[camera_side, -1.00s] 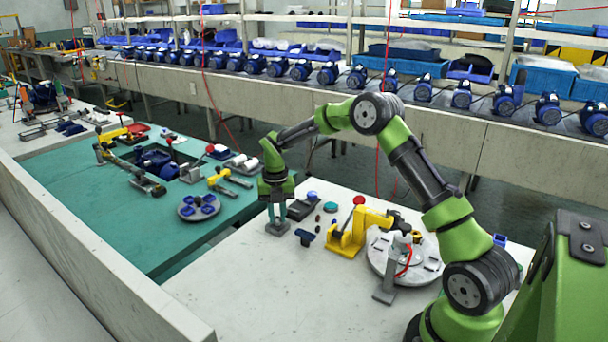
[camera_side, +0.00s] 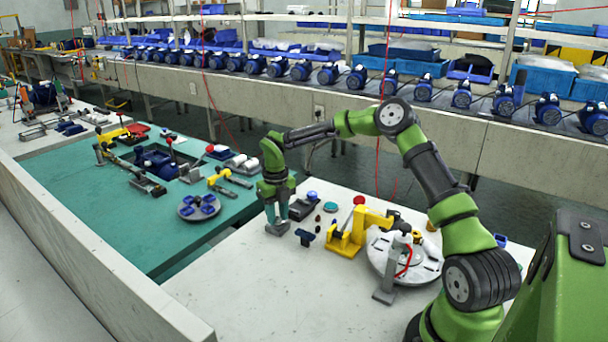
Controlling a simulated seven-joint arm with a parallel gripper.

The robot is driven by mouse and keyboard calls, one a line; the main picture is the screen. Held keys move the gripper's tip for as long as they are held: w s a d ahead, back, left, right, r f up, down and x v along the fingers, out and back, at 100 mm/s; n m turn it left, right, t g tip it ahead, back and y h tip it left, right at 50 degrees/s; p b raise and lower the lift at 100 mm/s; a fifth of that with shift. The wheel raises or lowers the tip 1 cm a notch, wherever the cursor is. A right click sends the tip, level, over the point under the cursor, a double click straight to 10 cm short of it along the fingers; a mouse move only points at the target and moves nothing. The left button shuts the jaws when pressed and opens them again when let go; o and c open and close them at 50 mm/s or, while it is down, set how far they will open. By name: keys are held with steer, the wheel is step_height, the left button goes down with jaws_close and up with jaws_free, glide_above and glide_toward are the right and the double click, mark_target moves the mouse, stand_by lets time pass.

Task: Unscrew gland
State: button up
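My gripper (camera_side: 277,220) points straight down above a small grey block (camera_side: 278,229) at the left part of the pale bench. Its two green fingers reach down to the block's top, one at either side. A narrow gap shows between them, but I cannot see whether they grip a part there. I cannot make out the gland; any part between the fingertips is hidden or too small to tell. Several small brownish fittings, one of them a round fitting (camera_side: 318,218), lie just right of the gripper.
A dark tray (camera_side: 302,209) stands close behind the gripper's right side. A yellow clamp (camera_side: 347,240) and a round grey plate (camera_side: 382,262) stand further right. A dark blue part (camera_side: 305,237) lies in front. The pale bench's (camera_side: 250,285) front left is clear.

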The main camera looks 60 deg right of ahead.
steer(key=shift+o, duration=0.2)
steer(key=shift+r, duration=0.1)
steer(key=shift+r, duration=0.9)
steer(key=shift+a+r, duration=0.15)
steer(key=shift+r, duration=0.4)
steer(key=shift+d+r, duration=0.2)
steer(key=shift+r, duration=0.55)
